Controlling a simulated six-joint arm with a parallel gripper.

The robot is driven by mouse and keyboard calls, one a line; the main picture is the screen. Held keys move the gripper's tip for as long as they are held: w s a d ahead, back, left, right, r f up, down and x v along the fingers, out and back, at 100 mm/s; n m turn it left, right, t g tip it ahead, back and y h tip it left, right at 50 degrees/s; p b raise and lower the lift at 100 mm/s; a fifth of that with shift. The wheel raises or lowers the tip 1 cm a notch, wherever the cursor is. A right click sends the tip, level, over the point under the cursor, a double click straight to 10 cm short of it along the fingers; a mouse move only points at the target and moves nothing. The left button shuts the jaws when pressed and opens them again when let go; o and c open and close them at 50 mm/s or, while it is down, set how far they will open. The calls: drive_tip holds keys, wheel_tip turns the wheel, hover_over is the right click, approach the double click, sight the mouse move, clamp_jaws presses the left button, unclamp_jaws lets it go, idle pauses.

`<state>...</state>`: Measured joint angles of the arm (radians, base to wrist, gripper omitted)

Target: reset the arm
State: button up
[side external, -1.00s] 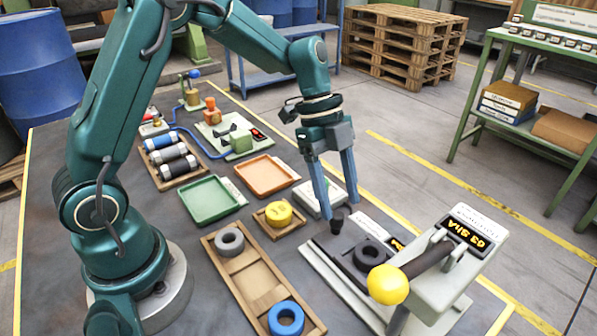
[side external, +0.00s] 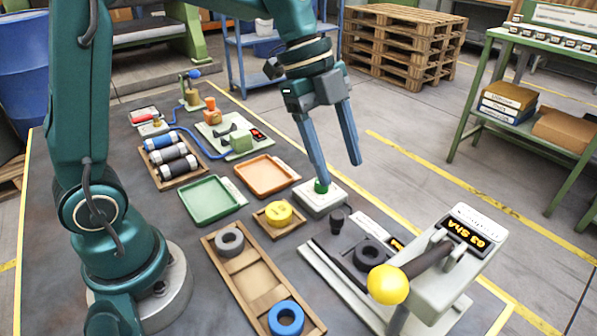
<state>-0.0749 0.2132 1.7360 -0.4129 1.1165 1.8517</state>
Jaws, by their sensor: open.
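My gripper (side external: 338,175) is open and empty, with its two blue fingers pointing down. It hangs above the table's right side, near a small white box with a green button (side external: 321,187). The left fingertip overlaps the button in this view; I cannot tell whether it touches. The tester (side external: 440,270) with the yellow ball handle and lit display stands in front, with a dark ring (side external: 371,254) on its black bed.
A wooden tray (side external: 250,277) holds a grey ring (side external: 229,242) and a blue ring (side external: 286,318). A yellow piece (side external: 278,213) sits on a small wooden holder. Green (side external: 209,200) and orange (side external: 264,175) trays are empty. Bottles lie in a rack (side external: 182,177).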

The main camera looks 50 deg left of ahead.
drive_tip(key=s+a+n+t+y, duration=0.4)
drive_tip(key=s+n, duration=0.9)
drive_tip(key=n, duration=0.5)
drive_tip(key=shift+s+a, duration=0.35)
drive_tip(key=shift+a, duration=0.25)
drive_tip(key=shift+f, duration=0.1)
